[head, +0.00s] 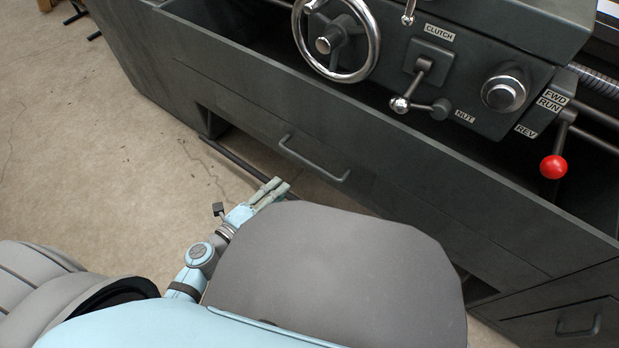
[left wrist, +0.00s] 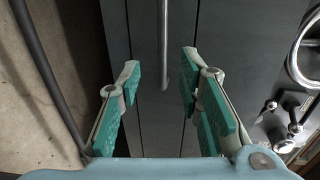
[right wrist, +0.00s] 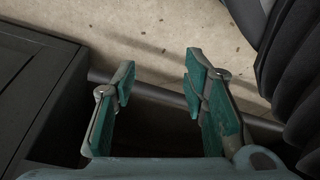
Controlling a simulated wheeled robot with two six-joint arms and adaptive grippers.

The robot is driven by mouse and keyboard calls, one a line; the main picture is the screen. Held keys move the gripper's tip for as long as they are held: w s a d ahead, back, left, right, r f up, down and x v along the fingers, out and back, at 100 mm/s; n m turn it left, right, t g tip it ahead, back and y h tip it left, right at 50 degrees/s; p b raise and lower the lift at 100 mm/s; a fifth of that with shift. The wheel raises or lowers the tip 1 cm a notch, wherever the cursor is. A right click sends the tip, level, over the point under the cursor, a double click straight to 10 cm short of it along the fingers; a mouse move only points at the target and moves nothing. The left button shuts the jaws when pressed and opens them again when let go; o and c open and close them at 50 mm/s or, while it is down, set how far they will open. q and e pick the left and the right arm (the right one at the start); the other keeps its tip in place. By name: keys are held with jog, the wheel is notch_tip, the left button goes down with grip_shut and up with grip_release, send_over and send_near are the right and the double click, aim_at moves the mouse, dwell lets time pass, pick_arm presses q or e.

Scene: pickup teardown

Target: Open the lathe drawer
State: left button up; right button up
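The dark grey lathe drawer (head: 262,128) is set in the lathe's front below the long tray, and its front looks flush with the panel. Its bar handle (head: 315,160) shows in the head view. My left gripper (head: 277,186) is below the handle in the head view, fingers pointing toward the lathe. In the left wrist view the handle (left wrist: 164,45) lies between the lines of the open, empty fingers, apart from both pads. My right gripper (right wrist: 159,75) is open and empty in the right wrist view. It is hidden from the head view.
A second drawer with its own handle (head: 579,326) is at the lower right of the head view. The handwheel (head: 336,40), levers and red knob (head: 553,167) are above. A foot rail (head: 232,156) runs along the lathe's base.

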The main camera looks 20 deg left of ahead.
pick_arm(q)
jog(key=b, duration=0.1)
send_near(310, 161)
jog(key=f+x, duration=0.1)
jog(key=x, duration=0.4)
jog(key=b+x, duration=0.2)
jog(key=x, duration=0.2)
jog(key=shift+w+d, duration=0.2)
jog(key=shift+w, duration=0.25)
grip_shut()
pick_arm(e)
notch_tip(310, 161, up, 8)
jog(key=shift+a+r+n+g, duration=0.2)
jog(key=shift+a+n+g, duration=0.1)
jog(key=shift+a, duration=0.15)
